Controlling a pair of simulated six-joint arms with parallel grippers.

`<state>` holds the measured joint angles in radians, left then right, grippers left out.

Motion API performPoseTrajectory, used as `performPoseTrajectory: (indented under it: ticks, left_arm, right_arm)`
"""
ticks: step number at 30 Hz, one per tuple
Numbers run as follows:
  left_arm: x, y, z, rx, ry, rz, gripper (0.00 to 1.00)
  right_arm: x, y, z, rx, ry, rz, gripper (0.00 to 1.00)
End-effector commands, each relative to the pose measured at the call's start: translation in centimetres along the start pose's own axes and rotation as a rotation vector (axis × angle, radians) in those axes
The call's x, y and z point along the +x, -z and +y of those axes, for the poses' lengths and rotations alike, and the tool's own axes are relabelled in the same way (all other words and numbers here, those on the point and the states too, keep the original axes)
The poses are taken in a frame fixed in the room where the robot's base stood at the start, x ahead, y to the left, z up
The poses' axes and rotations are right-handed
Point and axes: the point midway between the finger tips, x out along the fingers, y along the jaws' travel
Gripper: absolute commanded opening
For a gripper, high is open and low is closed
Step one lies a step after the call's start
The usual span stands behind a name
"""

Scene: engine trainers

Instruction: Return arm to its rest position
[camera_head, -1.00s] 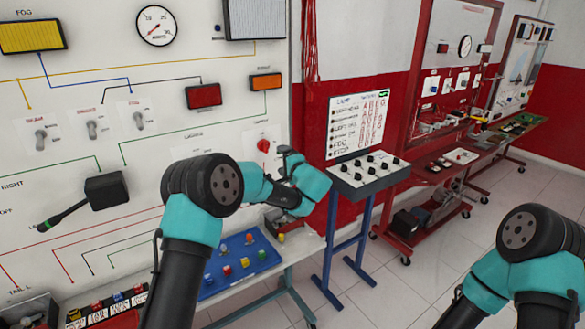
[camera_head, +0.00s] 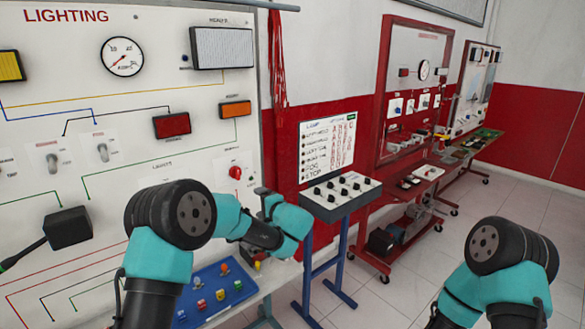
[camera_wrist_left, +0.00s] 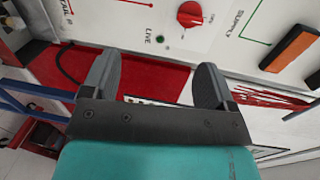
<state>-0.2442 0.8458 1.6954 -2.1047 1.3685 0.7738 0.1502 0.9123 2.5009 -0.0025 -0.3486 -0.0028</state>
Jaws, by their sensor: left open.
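My left arm (camera_head: 165,250) is teal and black and reaches up from the bottom of the head view. My left gripper (camera_wrist_left: 155,78) is open and empty in the wrist view, its two dark fingers spread apart. In the head view, the gripper end (camera_head: 264,200) is partly hidden by its own wrist, just right of and below a red knob (camera_head: 235,172) on the white lighting panel (camera_head: 150,120). The knob also shows in the wrist view (camera_wrist_left: 190,14), beyond the fingers. My right arm (camera_head: 505,270) is bent at the lower right; its gripper is out of view.
A blue tray (camera_head: 213,300) with colored parts lies below my left arm. A switch box (camera_head: 340,200) on blue legs stands right of the gripper. Red trainer benches (camera_head: 415,185) stand behind it.

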Motion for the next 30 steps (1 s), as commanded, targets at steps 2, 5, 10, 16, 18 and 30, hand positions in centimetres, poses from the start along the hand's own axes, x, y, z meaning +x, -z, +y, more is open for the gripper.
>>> performPoseTrajectory:
  ticks: [2,5,10,16,18,30]
  left_arm:
    - [0.8,-1.1,3.3,0.038,-0.109,-0.014,0.8]
    - [1.4,-3.1,8.4,0.088,-0.289,-0.034,0.8]
    - [0.7,-7.4,17.6,0.141,-0.628,-0.066,0.8]
    - [-2.8,-13.1,27.4,0.122,-1.032,-0.104,0.8]
    - [-4.7,-14.9,30.2,0.09,-1.166,-0.118,0.8]
    - [-15.4,-23.8,40.1,-0.33,-1.703,-0.244,0.8]
  right_arm:
    - [0.0,0.0,0.0,0.0,0.0,0.0,0.43]
    - [0.0,0.0,0.0,0.0,0.0,0.0,0.43]
    - [0.0,0.0,0.0,0.0,0.0,0.0,0.43]
    - [0.0,0.0,0.0,0.0,0.0,0.0,0.43]
    - [0.0,0.0,0.0,0.0,0.0,0.0,0.43]
    - [0.0,0.0,0.0,0.0,0.0,0.0,0.43]
